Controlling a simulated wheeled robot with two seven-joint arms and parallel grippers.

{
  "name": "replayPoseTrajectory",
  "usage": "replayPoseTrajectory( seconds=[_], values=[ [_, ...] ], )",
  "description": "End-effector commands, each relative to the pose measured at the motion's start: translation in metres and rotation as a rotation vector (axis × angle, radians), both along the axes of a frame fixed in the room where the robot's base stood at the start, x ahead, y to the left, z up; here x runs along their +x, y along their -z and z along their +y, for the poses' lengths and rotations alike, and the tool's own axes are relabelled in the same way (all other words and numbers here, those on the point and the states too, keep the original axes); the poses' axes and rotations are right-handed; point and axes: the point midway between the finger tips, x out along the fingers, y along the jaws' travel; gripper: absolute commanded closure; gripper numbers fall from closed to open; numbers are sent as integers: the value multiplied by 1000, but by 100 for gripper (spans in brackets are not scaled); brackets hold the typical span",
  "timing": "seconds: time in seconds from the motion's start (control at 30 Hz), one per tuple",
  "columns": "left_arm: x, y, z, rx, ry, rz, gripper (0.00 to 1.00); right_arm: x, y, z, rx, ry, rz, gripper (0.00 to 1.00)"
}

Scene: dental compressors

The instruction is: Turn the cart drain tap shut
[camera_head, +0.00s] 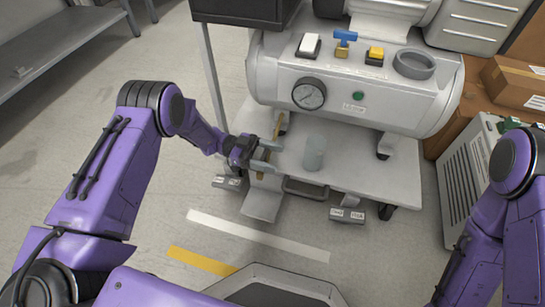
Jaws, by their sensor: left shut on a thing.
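My left gripper (268,155) reaches in from the left at the left front edge of the white cart (376,172). Its jaws are shut on a narrow brass-yellow piece, which looks like the drain tap's handle (261,175). Brass-yellow shows both above and below the fingers. The fingers hide the middle of the tap, so its exact angle is hard to tell. My right arm shows at the right edge, but its gripper is out of view.
A silver tank (354,96) with a gauge (309,94) and a blue-handled valve (345,37) lies above the cart. Pedals (347,215) sit low at the front. Open floor lies left.

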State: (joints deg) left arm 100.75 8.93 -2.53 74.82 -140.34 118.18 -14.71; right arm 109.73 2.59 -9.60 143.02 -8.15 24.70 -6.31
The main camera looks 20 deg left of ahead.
Motion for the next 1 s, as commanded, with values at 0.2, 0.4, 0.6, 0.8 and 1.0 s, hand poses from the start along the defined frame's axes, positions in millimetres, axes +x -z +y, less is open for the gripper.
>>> replayPoseTrajectory(
  seconds=[0.2, 0.4, 0.6, 0.8, 1.0],
  values=[
    [-1, 1, 3, 6, 0, 3, 62, 0, 0, 0, -1, 0, -1, 57],
    [0, 1, 2, 5, 0, 2, 11, 0, 0, 0, 0, 0, -1, 57],
    [0, 1, -1, 3, 4, 1, 11, 0, 0, 0, 0, 0, -1, 57],
    [2, -2, 17, 2, 2, 0, 11, -6, -10, 5, 17, 4, 32, 57],
    [4, -1, 65, 3, 1, 1, 11, -11, -22, 14, 32, 32, 51, 57]
  ],
)
